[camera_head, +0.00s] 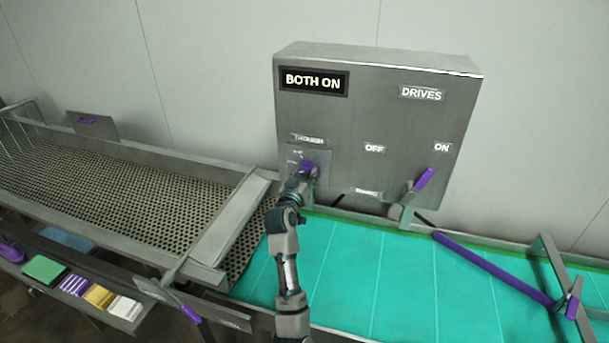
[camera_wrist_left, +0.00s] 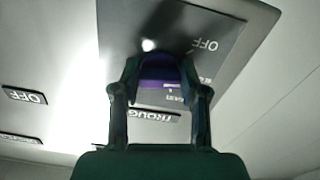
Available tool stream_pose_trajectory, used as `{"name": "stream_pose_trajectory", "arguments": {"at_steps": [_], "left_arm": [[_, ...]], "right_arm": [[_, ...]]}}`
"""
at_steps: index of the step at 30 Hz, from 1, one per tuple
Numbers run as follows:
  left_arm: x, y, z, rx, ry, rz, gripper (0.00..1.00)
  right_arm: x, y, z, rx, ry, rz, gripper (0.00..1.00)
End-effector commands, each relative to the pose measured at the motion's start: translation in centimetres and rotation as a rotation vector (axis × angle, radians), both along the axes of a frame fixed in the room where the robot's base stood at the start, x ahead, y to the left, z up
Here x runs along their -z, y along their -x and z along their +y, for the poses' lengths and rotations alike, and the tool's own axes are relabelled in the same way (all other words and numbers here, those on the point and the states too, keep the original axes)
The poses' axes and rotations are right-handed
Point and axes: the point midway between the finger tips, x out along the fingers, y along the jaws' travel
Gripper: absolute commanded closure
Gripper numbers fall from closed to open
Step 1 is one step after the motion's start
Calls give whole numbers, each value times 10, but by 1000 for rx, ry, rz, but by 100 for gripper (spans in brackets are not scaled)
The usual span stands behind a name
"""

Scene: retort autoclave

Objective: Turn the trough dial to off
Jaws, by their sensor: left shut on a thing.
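The trough dial (camera_head: 308,168) is a purple knob on a small grey plate (camera_head: 322,156) at the lower left of a grey control box. My left gripper (camera_head: 304,173) reaches up to it and is shut on the knob, with the fingers hiding much of it. In the left wrist view the purple dial (camera_wrist_left: 160,72) sits between the two fingers of my left gripper (camera_wrist_left: 160,78). The dial plate (camera_wrist_left: 185,30) there carries an OFF mark to the upper right of the knob. I cannot tell where the dial points. My right gripper is not in view.
The control box (camera_head: 385,120) has a BOTH ON sign (camera_head: 314,81) and a drives lever with a purple handle (camera_head: 424,179) near ON. Below are a teal belt (camera_head: 350,265) and a perforated trough (camera_head: 120,185). A purple bar (camera_head: 490,265) crosses the belt's right side.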

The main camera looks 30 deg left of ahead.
Motion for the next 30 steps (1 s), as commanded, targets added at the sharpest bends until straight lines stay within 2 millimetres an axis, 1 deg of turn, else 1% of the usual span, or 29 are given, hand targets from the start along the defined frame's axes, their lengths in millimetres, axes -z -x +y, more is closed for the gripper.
{"name": "stream_pose_trajectory", "arguments": {"at_steps": [9, 15, 22, 30], "left_arm": [[2, -1, -2, 2, 280, -61, 91], [2, -1, -2, 1, 423, -95, 91], [1, -1, -3, 2, 533, -120, 91], [2, -1, -3, 1, 586, -132, 91]], "right_arm": [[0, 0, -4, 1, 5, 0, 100], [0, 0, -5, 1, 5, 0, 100], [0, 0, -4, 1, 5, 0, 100], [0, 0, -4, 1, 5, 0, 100]]}}
